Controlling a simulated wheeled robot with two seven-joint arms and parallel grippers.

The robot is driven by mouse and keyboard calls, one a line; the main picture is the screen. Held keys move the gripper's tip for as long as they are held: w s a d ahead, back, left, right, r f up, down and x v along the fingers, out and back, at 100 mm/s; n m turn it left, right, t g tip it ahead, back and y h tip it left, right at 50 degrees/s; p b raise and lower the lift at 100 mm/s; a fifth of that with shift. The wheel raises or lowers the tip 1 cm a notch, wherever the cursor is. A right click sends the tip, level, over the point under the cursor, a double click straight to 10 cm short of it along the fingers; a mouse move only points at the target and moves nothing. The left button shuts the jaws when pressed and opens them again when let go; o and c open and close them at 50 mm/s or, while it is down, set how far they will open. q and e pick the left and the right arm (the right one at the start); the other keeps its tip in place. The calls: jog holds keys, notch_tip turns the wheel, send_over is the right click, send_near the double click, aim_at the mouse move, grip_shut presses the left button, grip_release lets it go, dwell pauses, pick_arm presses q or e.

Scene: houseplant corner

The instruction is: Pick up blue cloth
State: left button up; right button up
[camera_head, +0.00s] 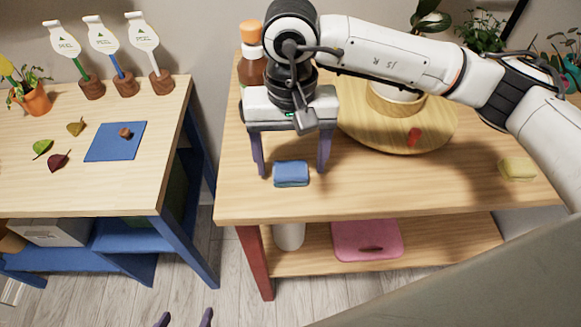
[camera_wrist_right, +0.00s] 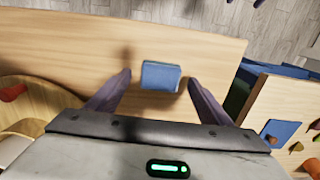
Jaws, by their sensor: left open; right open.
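The blue cloth (camera_head: 291,175) is a small folded pad lying flat on the right wooden table, close to its front edge. My right gripper (camera_head: 292,164) points down over it, open, with one purple finger on each side and the cloth between them, not gripped. In the right wrist view the cloth (camera_wrist_right: 160,76) lies between the two fingertips, with a gap on both sides. I cannot tell the exact fingertip height above the table. My left gripper (camera_head: 185,319) shows only its two separated purple fingertips at the bottom edge, open and empty.
A round wooden tray (camera_head: 440,128) with a red piece (camera_head: 414,137) and a pot lies right of the cloth. A brown bottle (camera_head: 252,70) stands behind my right gripper. A folded yellow cloth (camera_head: 517,168) lies far right. The left table (camera_head: 60,190) holds leaves and a blue mat (camera_head: 105,150).

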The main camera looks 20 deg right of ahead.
jog(key=shift+f, duration=0.7)
jog(key=c, duration=1.1)
